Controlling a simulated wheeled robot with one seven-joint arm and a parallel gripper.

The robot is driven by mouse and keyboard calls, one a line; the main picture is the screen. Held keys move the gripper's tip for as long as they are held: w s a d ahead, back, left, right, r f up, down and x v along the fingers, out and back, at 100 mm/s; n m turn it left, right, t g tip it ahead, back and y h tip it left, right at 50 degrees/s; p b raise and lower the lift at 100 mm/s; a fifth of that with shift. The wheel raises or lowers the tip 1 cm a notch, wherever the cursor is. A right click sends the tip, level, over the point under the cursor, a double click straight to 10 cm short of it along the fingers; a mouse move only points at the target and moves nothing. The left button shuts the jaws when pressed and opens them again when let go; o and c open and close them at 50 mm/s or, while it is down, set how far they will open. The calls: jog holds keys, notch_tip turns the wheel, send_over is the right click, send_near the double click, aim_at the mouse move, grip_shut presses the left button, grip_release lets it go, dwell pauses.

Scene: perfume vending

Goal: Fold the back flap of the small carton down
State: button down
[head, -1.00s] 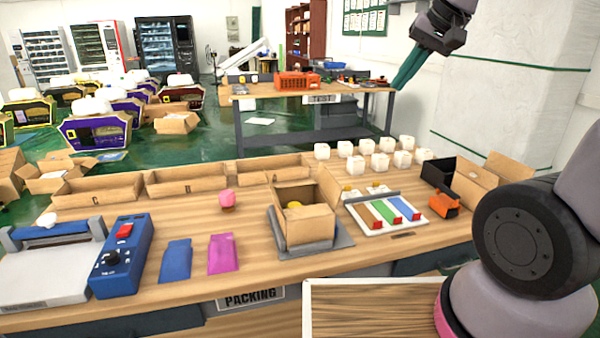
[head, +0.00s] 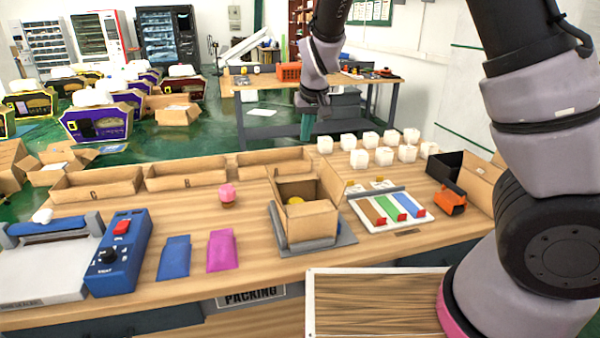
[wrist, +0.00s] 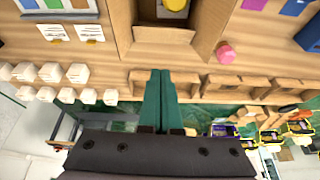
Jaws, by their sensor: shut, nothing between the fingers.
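The small carton (head: 310,222) stands open on a grey plate (head: 346,238) on the packing table. A round yellow thing (head: 295,201) shows inside it. Its right flap (head: 331,184) stands up. In the wrist view the carton is at the top, cut off by the frame edge; a cardboard panel (wrist: 163,47) on its side nearest me looks like the back flap, sticking outward. My gripper (head: 306,127) is above and behind the carton, pointing down, apart from it. Its teal fingers (wrist: 159,100) are together and empty in the wrist view.
Open cardboard bins (head: 187,174) line the table's back edge. A pink item (head: 227,194) stands left of the carton. White cubes (head: 384,156) and a tray of coloured strips (head: 385,212) are at the right. Free air surrounds my gripper above the table.

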jog(key=a+f, duration=0.1)
send_over(299, 180)
notch_tip(299, 180, down, 9)
jog(key=shift+w+r, duration=0.15)
jog(key=f, duration=0.1)
jog(key=s+f, duration=0.1)
jog(key=f, duration=0.1)
jog(key=shift+d+f, duration=0.1)
jog(key=shift+s+f, duration=0.15)
jog(key=shift+f, duration=0.3)
jog(key=shift+d+f, duration=0.1)
